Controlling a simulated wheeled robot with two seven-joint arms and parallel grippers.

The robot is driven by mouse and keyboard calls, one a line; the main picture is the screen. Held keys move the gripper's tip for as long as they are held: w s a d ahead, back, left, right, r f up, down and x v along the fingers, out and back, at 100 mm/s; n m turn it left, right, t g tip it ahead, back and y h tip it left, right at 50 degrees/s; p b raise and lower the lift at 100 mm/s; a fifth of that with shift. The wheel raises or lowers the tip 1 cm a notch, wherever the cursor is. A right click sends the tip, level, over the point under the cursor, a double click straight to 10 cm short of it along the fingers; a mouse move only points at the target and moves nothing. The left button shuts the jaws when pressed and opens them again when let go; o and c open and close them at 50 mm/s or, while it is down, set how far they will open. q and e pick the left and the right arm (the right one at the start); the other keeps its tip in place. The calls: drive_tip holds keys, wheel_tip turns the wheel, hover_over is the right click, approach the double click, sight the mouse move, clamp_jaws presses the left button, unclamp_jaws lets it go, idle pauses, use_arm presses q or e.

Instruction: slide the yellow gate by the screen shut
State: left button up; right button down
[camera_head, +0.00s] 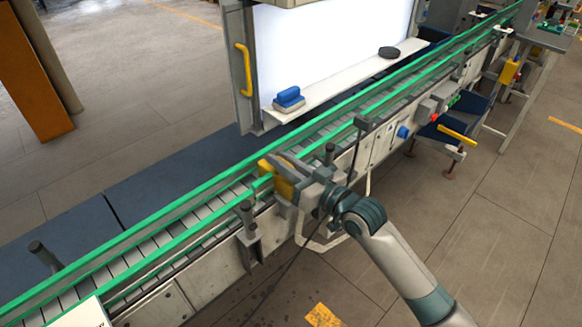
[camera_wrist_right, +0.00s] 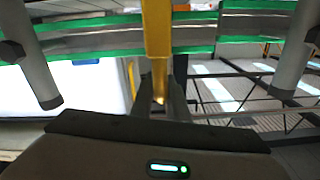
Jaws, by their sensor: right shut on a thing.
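The yellow gate (camera_head: 284,186) sits at the near side of the green-railed conveyor, in front of the screen (camera_head: 335,50). My right gripper (camera_head: 285,172) is at the conveyor's near rail and is shut on the gate, hiding part of it. In the right wrist view the gate shows as an upright yellow bar (camera_wrist_right: 157,32), its lower end between the dark fingers (camera_wrist_right: 172,100). I cannot tell how far across the belt the gate stands. My left gripper is not in view.
The conveyor (camera_head: 150,246) runs diagonally, with posts (camera_head: 246,216) along its near side. A ledge under the screen holds a blue block (camera_head: 289,98) and a dark puck (camera_head: 389,52). A yellow handle (camera_head: 244,70) is on the screen's frame. The near floor is mostly clear.

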drive_tip(key=shift+a+r, duration=0.1)
drive_tip(key=c, duration=1.8)
unclamp_jaws()
drive_tip(key=shift+o, duration=0.2)
drive_tip(key=shift+a, duration=0.2)
drive_tip(key=shift+w, duration=0.1)
drive_tip(key=shift+d, duration=0.1)
drive_tip(key=shift+b+v, duration=0.3)
drive_tip(key=shift+v, duration=0.5)
drive_tip(key=b+v, duration=0.5)
drive_tip(key=v, duration=1)
drive_tip(key=shift+s+d, duration=0.2)
drive_tip(key=shift+s, duration=0.1)
